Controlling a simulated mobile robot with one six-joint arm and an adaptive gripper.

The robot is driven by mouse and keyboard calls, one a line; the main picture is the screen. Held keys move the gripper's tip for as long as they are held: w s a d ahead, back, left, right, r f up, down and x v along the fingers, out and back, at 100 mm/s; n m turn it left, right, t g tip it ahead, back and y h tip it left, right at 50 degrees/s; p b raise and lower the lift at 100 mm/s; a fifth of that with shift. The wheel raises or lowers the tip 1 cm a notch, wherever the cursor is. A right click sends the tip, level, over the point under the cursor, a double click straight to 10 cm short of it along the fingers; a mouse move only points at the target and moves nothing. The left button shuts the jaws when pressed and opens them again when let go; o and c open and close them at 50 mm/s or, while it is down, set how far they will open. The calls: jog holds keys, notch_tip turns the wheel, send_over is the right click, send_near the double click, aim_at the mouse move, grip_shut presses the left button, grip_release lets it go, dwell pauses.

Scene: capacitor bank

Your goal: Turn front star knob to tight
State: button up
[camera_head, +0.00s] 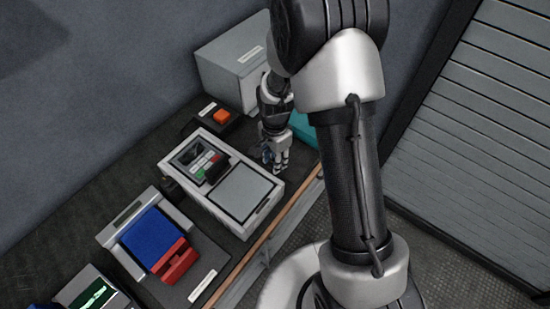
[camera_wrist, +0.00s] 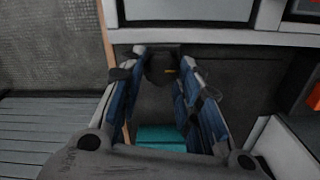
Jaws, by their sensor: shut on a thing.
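The front star knob (camera_wrist: 161,70) is a small dark knob with a yellow mark, on the side of a pale instrument box (camera_wrist: 215,38) in the wrist view. My gripper (camera_wrist: 163,66) has its blue-padded fingers on both sides of the knob and is shut on it. The fingers hide part of the knob, so its exact turn is hard to read. In the head view the box (camera_head: 262,206) has a display and a grey lid, and my gripper (camera_head: 275,157) is at its far right end. The knob is hidden there.
A teal object (camera_head: 304,128) lies behind my gripper, near a large grey box (camera_head: 232,72). A black box with an orange button (camera_head: 221,117) stands to the left. A blue-and-red device (camera_head: 155,238) sits nearer, and a shutter (camera_head: 480,130) is at right.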

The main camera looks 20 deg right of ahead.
jog(key=o, duration=1)
jog(key=shift+o, duration=0.2)
jog(key=shift+r, duration=0.1)
notch_tip(320, 180, up, 12)
jog(key=s+r+n+t, duration=0.2)
jog(key=s+r+n, duration=0.5)
jog(key=s+r, duration=0.45)
jog(key=s+r+n+t, duration=0.2)
jog(key=s+r+n, duration=0.3)
jog(key=s, duration=0.5)
jog(key=shift+s+a+n+t, duration=0.15)
jog(key=shift+s+n+t, duration=0.15)
jog(key=shift+n, duration=0.5)
